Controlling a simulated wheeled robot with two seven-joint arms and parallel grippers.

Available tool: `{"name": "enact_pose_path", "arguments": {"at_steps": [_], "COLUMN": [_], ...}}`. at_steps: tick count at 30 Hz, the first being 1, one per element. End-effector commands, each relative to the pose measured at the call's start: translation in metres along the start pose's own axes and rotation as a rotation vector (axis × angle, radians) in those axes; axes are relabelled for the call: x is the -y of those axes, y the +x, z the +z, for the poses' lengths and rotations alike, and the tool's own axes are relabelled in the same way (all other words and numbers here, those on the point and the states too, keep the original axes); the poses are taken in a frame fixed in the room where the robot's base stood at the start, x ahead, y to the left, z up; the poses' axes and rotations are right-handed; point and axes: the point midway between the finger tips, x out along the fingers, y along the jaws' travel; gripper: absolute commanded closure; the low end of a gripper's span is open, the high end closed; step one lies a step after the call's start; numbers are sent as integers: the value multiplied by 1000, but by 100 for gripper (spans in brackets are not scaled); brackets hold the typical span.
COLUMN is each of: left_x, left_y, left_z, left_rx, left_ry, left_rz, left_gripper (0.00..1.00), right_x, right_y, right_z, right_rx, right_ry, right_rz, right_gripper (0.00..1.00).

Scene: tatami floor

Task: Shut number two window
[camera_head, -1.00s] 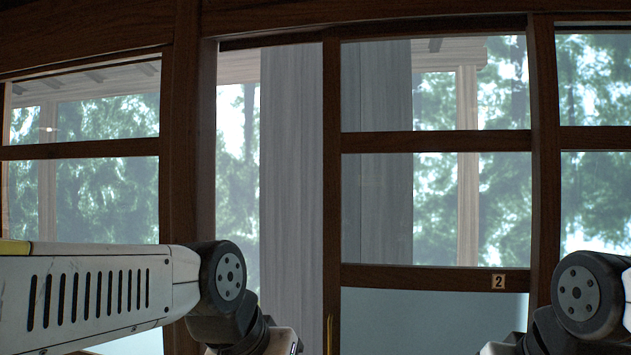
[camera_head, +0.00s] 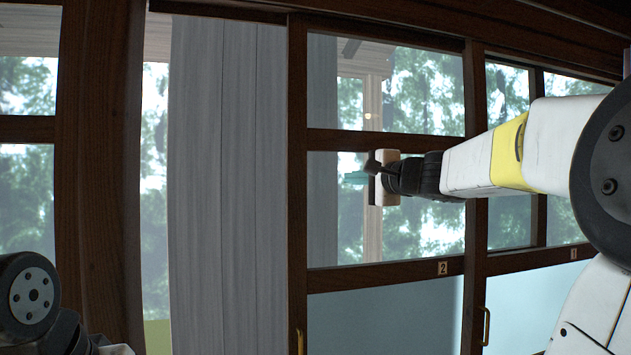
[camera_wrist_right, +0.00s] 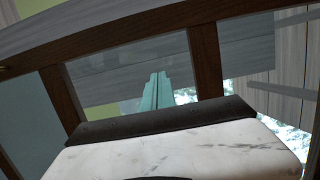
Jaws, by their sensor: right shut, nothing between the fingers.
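Window number two (camera_head: 297,215) is a dark wooden sliding panel with glass panes above and a frosted lower pane. Its number plate "2" (camera_head: 442,268) is on the lower rail, and a brass handle (camera_head: 300,342) is low on its left stile. The window is partly open: a gap shows between that stile and the dark post (camera_head: 97,180) on the left. My right gripper (camera_head: 357,178) is shut and empty, its teal fingers pointing left in front of the panel's glass, right of the stile. The fingers also show in the right wrist view (camera_wrist_right: 157,90). My left gripper is out of view.
Window number one, with its plate "1" (camera_head: 573,253) and a brass handle (camera_head: 486,326), adjoins on the right. A grey, wood-grained pillar (camera_head: 225,190) stands behind the gap. My left arm shows at the lower left.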

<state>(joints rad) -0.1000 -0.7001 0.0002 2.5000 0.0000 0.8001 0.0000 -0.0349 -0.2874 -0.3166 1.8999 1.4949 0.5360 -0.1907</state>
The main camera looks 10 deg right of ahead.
Motion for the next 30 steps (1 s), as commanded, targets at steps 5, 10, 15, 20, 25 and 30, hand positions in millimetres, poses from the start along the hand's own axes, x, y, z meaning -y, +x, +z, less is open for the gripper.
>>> {"name": "enact_pose_path", "arguments": {"at_steps": [5,10,15,20,25,30], "left_x": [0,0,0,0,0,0], "left_y": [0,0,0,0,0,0], "left_z": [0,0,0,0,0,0], "left_rx": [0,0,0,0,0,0], "left_ry": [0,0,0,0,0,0], "left_rz": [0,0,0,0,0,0], "left_gripper": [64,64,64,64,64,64], "right_x": [-2,-2,0,-1,-2,-2], "right_y": [32,69,96,100,102,102], "right_z": [2,2,11,32,41,41], "right_rx": [4,5,8,7,5,4], "right_ry": [-1,-1,-2,-1,-2,-2], "right_rz": [4,4,1,2,3,3], "right_gripper": [100,100,100,100,100,100]}}
